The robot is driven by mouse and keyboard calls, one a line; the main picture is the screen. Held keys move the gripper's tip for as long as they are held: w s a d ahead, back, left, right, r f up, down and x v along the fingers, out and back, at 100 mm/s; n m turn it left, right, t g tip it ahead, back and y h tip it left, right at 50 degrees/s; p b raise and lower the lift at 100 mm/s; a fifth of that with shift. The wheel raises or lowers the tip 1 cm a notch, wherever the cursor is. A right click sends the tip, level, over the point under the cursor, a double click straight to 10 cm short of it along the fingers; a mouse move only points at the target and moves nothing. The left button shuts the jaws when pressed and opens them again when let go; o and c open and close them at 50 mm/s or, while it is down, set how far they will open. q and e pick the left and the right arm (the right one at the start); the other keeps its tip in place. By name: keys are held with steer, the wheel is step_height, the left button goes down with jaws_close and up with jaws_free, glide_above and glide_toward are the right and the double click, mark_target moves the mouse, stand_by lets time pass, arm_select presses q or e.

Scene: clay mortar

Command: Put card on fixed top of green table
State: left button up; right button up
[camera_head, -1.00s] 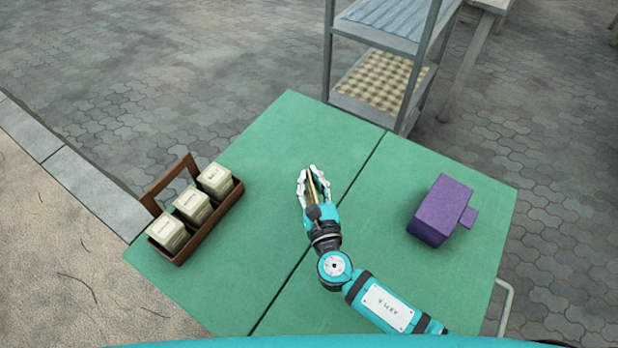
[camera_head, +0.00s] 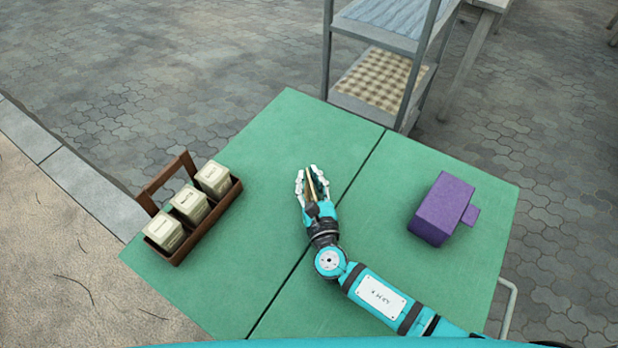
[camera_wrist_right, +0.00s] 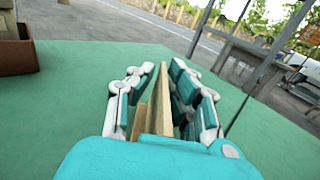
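The green table (camera_head: 260,140) has a dark seam that splits its top into a left and a right part. My right gripper (camera_head: 313,180) is over the left part, close to the seam. It is shut on a thin tan card (camera_head: 311,187), which stands on edge between the fingers. In the right wrist view the card (camera_wrist_right: 158,105) is upright between the white and teal fingers of the gripper (camera_wrist_right: 162,85). I cannot tell whether its lower edge touches the table. My left gripper is not in view.
A brown wooden carrier (camera_head: 207,222) with three cream boxes (camera_head: 189,204) stands at the table's left edge. A purple block-shaped object (camera_head: 441,208) lies on the right part. A grey shelf rack (camera_head: 402,106) stands behind the table. The back left of the table is clear.

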steer(key=shift+o, duration=1)
steer(key=shift+r, duration=0.1)
steer(key=shift+r, duration=0.25)
steer(key=s, duration=0.4)
steer(key=s+d, duration=0.1)
steer(key=s, duration=0.3)
steer(key=s+d, duration=0.1)
steer(key=s, duration=0.3)
steer(key=shift+d+f, duration=0.15)
